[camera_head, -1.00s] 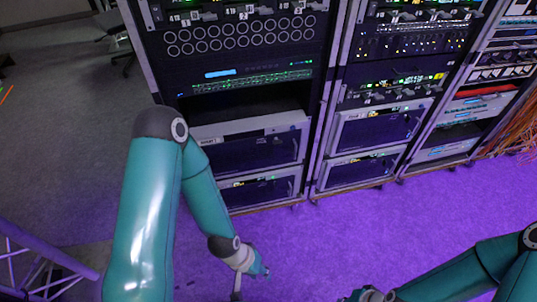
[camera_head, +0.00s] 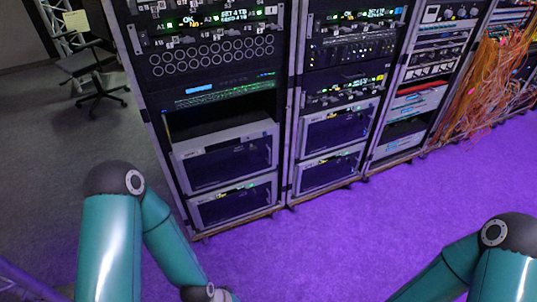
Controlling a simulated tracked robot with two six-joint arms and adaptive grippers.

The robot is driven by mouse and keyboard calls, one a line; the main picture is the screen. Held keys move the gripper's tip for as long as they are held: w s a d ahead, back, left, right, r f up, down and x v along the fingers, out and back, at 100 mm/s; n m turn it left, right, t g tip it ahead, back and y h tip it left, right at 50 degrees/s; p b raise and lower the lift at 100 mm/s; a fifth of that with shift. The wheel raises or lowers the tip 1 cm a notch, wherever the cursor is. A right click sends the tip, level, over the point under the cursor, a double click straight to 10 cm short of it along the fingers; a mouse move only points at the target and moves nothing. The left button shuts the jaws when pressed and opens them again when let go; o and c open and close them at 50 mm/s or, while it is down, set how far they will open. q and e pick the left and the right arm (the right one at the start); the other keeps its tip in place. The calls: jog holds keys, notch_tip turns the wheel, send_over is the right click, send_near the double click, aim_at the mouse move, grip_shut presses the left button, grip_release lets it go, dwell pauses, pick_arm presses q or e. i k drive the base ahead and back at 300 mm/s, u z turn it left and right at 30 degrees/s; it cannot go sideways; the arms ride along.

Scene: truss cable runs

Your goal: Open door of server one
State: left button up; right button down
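Server units with dark front doors in light grey frames sit low in the racks. In the left rack, an upper unit (camera_head: 225,161) stands over a lower unit (camera_head: 235,201). The middle rack holds another upper unit (camera_head: 336,131) over a lower one (camera_head: 328,173). Their doors look shut. Their small labels are too blurred to read, so I cannot tell which is server one. My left arm comes in at lower left, with its wrist at the bottom edge. My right arm comes in at lower right. Both grippers are below the picture, and neither arm touches a rack.
An open dark bay (camera_head: 220,118) lies above the left rack's upper unit. Orange cables (camera_head: 490,75) hang at the far right. An office chair (camera_head: 92,72) stands at upper left. The purple-lit floor (camera_head: 320,240) before the racks is clear.

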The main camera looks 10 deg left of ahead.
aim_at(210, 169)
jog(key=z, duration=0.1)
jog(key=i, duration=1.05)
jog(key=z, duration=0.4)
